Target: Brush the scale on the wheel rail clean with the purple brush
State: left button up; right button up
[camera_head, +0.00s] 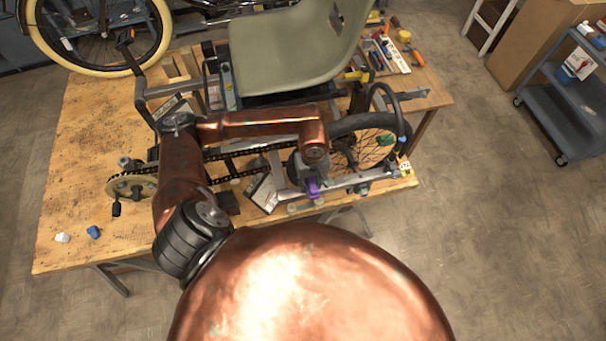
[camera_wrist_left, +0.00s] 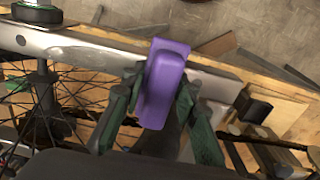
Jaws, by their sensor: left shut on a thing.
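My left gripper (camera_head: 312,178) is shut on the purple brush (camera_head: 313,188) at the metal wheel rail (camera_head: 345,183), beside the spoked wheel. In the left wrist view, the dark green fingers of my left gripper (camera_wrist_left: 160,108) close on both sides of the purple brush (camera_wrist_left: 163,80). The brush lies across the grey wheel rail (camera_wrist_left: 95,55) and hides part of it. I cannot tell whether its bristles touch the rail. The scale is not clearly distinguishable; the rail surface looks grey with some darker patches. My right gripper is not in view.
The trike frame lies on a wooden workbench (camera_head: 80,185), with a grey-green seat (camera_head: 290,50) and a black-tyred wheel (camera_head: 375,122). A chain runs left to a chainring (camera_head: 130,187). Small blue (camera_head: 94,232) and white pieces lie front left. A cart (camera_head: 570,105) stands right across open floor.

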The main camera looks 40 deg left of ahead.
pick_arm(q)
jog(key=shift+s+a+f+b, duration=0.15)
jog(key=shift+s+a+b, duration=0.25)
jog(key=shift+s+a, duration=0.2)
jog(key=shift+s+r, duration=0.2)
jog(key=shift+r, duration=0.05)
notch_tip(320, 180, up, 3)
jog(key=shift+f+p, duration=0.1)
jog(key=shift+p, duration=0.25)
notch_tip(320, 180, up, 2)
jog(key=shift+r+p, duration=0.1)
jog(key=shift+p, duration=0.2)
jog(key=shift+r+p, duration=0.45)
jog(key=shift+r, duration=1.15)
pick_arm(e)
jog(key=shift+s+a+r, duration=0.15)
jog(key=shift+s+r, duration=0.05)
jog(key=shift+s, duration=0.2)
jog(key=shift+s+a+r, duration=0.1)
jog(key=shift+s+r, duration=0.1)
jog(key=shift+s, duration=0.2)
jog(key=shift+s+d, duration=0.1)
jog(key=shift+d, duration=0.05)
